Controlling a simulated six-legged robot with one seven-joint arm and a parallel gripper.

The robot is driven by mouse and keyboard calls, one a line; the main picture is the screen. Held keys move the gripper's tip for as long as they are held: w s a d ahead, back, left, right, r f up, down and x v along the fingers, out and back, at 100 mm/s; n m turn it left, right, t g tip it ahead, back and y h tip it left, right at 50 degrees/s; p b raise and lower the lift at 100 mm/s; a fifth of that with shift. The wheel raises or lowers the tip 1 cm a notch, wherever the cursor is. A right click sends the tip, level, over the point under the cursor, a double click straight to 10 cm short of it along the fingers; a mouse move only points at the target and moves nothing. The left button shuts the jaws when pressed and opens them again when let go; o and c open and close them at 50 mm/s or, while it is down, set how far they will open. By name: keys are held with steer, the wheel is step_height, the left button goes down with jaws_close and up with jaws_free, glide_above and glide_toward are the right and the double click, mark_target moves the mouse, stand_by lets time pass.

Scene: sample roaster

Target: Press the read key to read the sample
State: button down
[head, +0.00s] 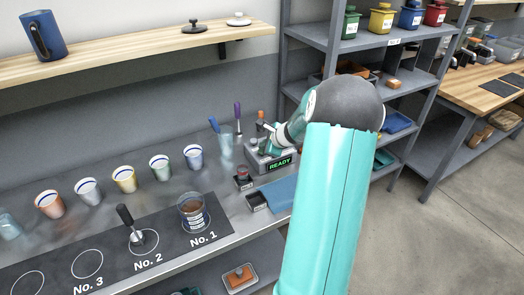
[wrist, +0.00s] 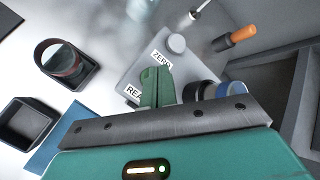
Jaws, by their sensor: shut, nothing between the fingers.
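The grey meter (head: 281,162) stands at the right end of the steel bench, its green display reading READY. In the wrist view its top (wrist: 150,62) shows a ZERO label beside a round grey key (wrist: 176,43) and a partly covered label beginning REA (wrist: 132,93). My gripper (wrist: 156,76) is shut and empty, its green fingertips over the meter beside the REA label. The read key itself is hidden, seemingly behind the fingers; I cannot tell whether they touch it. In the head view my gripper (head: 270,146) is just above the meter.
A small container of dark red-brown contents in a black holder (wrist: 68,64) stands left of the meter, near an empty black tray (wrist: 24,122). An orange-handled tool (wrist: 236,37) lies beyond. Shelving (head: 310,32) rises behind my arm.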

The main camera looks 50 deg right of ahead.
steer(key=shift+f, duration=0.55)
stand_by(0.4)
steer(key=shift+r, duration=1.05)
steer(key=shift+r, duration=2.5)
